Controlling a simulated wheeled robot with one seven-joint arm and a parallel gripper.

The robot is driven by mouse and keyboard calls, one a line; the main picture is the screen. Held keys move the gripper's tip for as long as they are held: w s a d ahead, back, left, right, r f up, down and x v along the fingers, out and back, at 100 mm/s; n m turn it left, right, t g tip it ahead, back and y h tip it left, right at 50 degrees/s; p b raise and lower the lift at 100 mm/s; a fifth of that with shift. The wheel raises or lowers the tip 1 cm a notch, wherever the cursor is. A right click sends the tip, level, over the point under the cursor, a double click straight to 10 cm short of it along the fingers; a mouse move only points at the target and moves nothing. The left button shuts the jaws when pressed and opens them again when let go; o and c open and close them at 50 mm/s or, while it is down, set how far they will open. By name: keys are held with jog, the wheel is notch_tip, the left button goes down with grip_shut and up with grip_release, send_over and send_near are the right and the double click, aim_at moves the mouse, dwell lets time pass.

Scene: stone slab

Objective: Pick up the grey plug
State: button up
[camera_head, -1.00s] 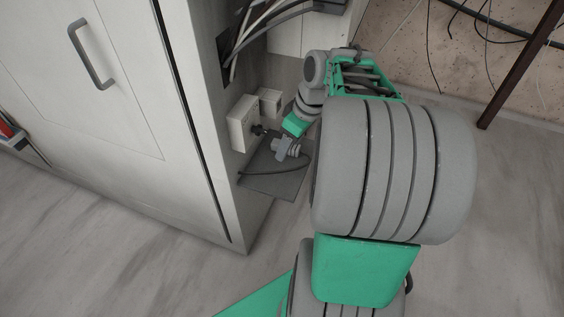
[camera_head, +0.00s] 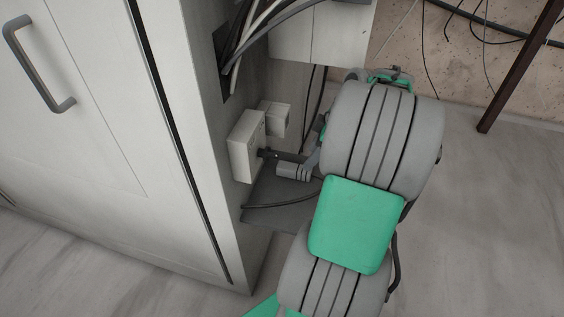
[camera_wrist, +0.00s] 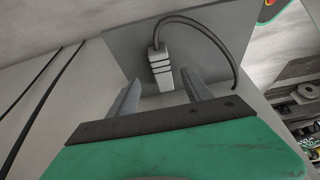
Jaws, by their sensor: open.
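The grey plug (camera_wrist: 162,70) shows in the wrist view with ribs on its body and a dark cable looping from its end to the right. In the head view the plug (camera_head: 293,172) lies over the small grey shelf (camera_head: 264,213), below the socket box, partly covered by my arm. My gripper (camera_wrist: 160,88) is open in the wrist view. Its two fingers point toward the plug, one on each side, with the plug at about the level of the fingertips. I cannot tell whether they touch it.
A white socket box (camera_head: 245,147) is on the cabinet side (camera_head: 205,190), close to the plug. A smaller box (camera_head: 276,118) sits behind it. Thick cables (camera_head: 262,32) hang above. The floor (camera_head: 470,230) to the right is clear.

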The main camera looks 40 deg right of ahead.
aim_at(294, 171)
jog(key=b+x, duration=0.3)
jog(key=x, duration=0.4)
jog(key=shift+f+b, duration=0.3)
jog(key=shift+b, duration=0.05)
jog(key=shift+c, duration=0.5)
jog(key=shift+a, duration=0.1)
grip_shut()
jog(key=shift+r, duration=0.1)
